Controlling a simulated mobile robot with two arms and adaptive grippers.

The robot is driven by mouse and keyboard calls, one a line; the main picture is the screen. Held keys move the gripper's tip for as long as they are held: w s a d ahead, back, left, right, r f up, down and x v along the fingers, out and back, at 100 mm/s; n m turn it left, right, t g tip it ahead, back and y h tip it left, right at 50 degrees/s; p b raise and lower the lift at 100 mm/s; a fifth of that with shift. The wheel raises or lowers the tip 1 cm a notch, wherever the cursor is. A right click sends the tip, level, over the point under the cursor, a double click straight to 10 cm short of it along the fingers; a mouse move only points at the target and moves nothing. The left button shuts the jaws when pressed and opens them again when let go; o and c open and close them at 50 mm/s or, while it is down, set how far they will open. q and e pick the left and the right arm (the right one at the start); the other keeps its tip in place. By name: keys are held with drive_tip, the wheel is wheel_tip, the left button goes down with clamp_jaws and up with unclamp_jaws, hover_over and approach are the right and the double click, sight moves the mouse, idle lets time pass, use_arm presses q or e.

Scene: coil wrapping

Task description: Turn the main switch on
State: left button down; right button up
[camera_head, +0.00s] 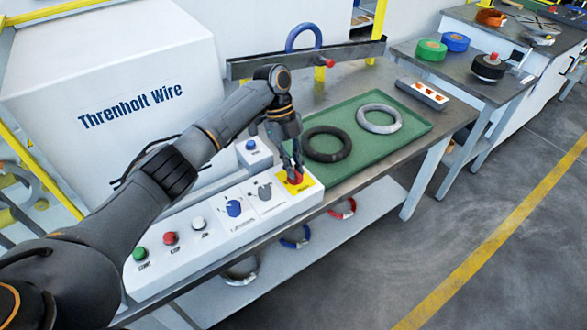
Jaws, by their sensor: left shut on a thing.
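The control panel (190,238) is a long white box along the front of the table. At its right end is the main switch (296,180), a red knob on a yellow plate (309,188). My left gripper (291,172) points down over this plate, its fingers shut on the red knob. The fingers partly hide the knob, so I cannot tell its exact angle. My right gripper is not in view.
The panel also has a green button (139,254), a red button (170,238), a white button (199,222) and blue (234,208) and grey (265,191) knobs. A green tray (372,152) with black (327,144) and silver (379,119) coils lies right behind.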

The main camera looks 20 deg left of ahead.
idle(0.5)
use_arm(q)
drive_tip(key=c, duration=1.4)
unclamp_jaws()
drive_tip(key=v, duration=0.7)
drive_tip(key=shift+w+r, duration=0.1)
drive_tip(key=shift+r, duration=0.1)
